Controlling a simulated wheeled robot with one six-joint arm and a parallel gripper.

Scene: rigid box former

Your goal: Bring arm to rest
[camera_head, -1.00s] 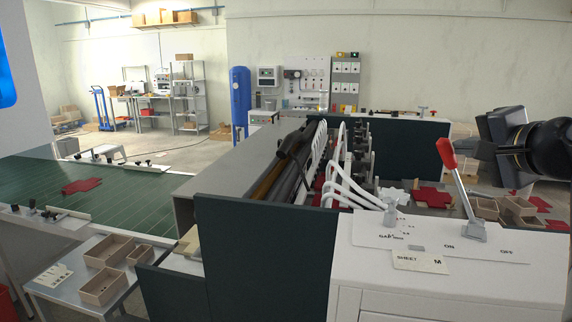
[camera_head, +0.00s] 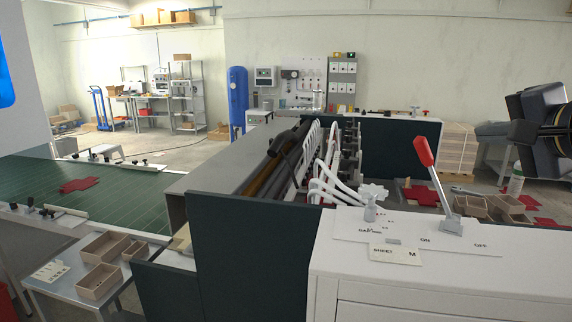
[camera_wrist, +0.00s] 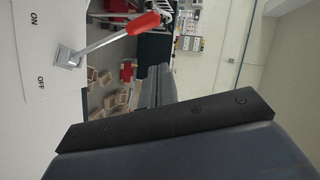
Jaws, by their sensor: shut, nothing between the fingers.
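My gripper shows in the wrist view (camera_wrist: 158,72) as two dark fingers side by side, shut with nothing between them. In the head view my arm's dark end is at the far right edge, partly cut off by the frame, raised above the machine and apart from it. The lever with a red handle (camera_head: 424,152) stands on the white panel of the box former (camera_head: 420,265), left of my arm, its handle tilted up and left. It also shows in the wrist view (camera_wrist: 142,23), clear of the fingers.
A "SHEET M" label (camera_head: 395,253) and a gap knob (camera_head: 371,208) are on the panel. Small open boxes (camera_head: 490,205) and red blanks lie behind it. A stacked pallet (camera_head: 457,148) stands farther back. A green table (camera_head: 110,205) is at left.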

